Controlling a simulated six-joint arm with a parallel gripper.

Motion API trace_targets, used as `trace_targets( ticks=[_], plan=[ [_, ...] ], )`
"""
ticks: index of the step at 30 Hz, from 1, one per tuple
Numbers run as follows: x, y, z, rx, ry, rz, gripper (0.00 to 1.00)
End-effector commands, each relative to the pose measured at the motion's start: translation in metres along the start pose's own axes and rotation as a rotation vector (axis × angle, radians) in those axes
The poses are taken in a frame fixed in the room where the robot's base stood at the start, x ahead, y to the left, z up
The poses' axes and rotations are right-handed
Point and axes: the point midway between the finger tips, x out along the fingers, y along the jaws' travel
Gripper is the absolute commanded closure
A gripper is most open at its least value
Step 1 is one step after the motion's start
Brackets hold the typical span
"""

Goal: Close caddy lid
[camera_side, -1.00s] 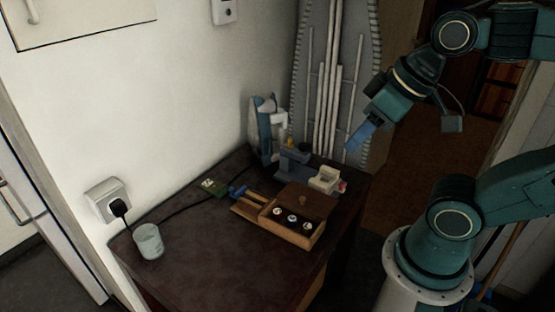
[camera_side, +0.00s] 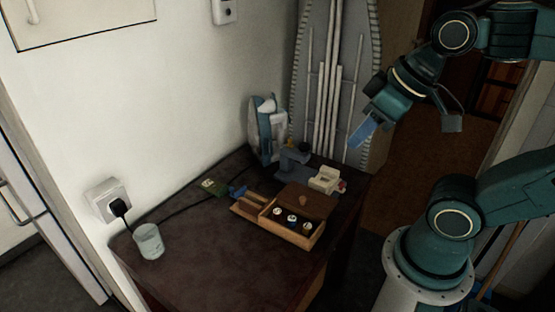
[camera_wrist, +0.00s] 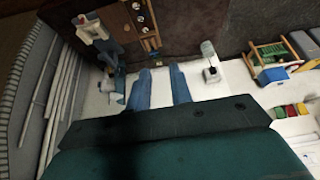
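The caddy is a small wooden box (camera_side: 318,236) on the dark table. Its front part is uncovered and shows three round white-topped items (camera_side: 291,218). The brown lid (camera_side: 318,204) with a small round knob lies over the back part, leaving the front open. In the wrist view part of the caddy (camera_wrist: 147,30) shows at the top edge, cut off by the frame. My gripper (camera_side: 360,134) hangs in the air to the upper right of the caddy, well apart from it. In the wrist view its two blue fingers (camera_wrist: 160,90) are apart with nothing between them.
A blue-and-white iron (camera_side: 267,130) stands at the table's back by the wall. A grey-blue device (camera_side: 292,160) and a cream block (camera_side: 325,179) stand behind the caddy. A glass (camera_side: 149,241) is at the left. The front of the table is clear. An ironing board (camera_side: 334,60) leans behind.

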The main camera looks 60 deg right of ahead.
Motion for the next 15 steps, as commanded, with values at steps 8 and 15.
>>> trace_targets(
  ticks=[8,15],
  plan=[
    [0.006,0.005,-0.015,0.062,-0.040,0.009,1.00],
    [0.024,0.017,-0.044,0.187,-0.118,0.026,1.00]
  ],
)
